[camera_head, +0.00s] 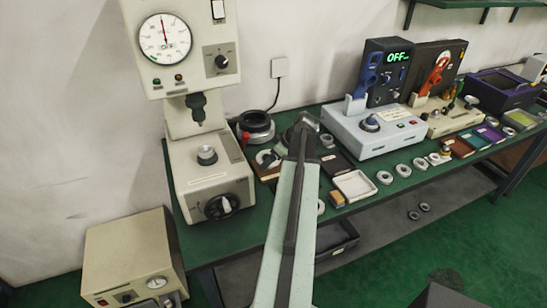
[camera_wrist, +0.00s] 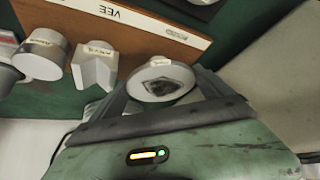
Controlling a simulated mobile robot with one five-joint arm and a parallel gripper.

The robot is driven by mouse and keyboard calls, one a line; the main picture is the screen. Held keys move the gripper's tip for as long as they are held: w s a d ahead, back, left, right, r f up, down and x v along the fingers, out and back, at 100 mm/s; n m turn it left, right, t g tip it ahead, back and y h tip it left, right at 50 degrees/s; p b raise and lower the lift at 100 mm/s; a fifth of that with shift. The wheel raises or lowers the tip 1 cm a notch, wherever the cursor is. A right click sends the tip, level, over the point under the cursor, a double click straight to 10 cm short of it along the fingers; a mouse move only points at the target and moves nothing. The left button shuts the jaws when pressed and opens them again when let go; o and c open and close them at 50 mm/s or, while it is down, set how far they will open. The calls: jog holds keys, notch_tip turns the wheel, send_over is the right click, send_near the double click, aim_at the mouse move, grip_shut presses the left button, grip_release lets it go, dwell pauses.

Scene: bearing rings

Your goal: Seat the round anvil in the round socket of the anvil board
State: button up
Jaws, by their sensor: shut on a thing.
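My gripper (camera_wrist: 163,90) is shut on a pale, round-bodied anvil (camera_wrist: 160,78) with a small label and a dark patch on its face. I take it for the round anvil; its label is too small to read. The brown anvil board (camera_wrist: 130,22), marked VEE, lies just beyond it in the wrist view. A pale cylinder (camera_wrist: 41,56) and a notched block (camera_wrist: 95,66) stand along its edge. The round socket cannot be made out. In the head view my gripper (camera_head: 304,124) is above the bench, and my arm hides part of what lies under it.
A press with a dial (camera_head: 165,40) stands left on the green bench (camera_head: 385,205). A blue-grey device (camera_head: 365,130) with an OFF display stands right. Several metal rings and a white tray (camera_head: 355,186) lie along the front. A dark round fixture (camera_head: 256,127) stands behind, left of my gripper.

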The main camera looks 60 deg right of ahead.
jog(key=shift+r, duration=0.1)
jog(key=shift+r+p, duration=0.45)
jog(key=shift+p, duration=0.2)
jog(key=shift+f+b, duration=0.65)
jog(key=shift+b, duration=0.05)
dwell(0.7)
jog(key=shift+r, duration=0.15)
jog(key=shift+r+p, duration=0.5)
jog(key=shift+p, duration=0.2)
jog(key=o, duration=1.8)
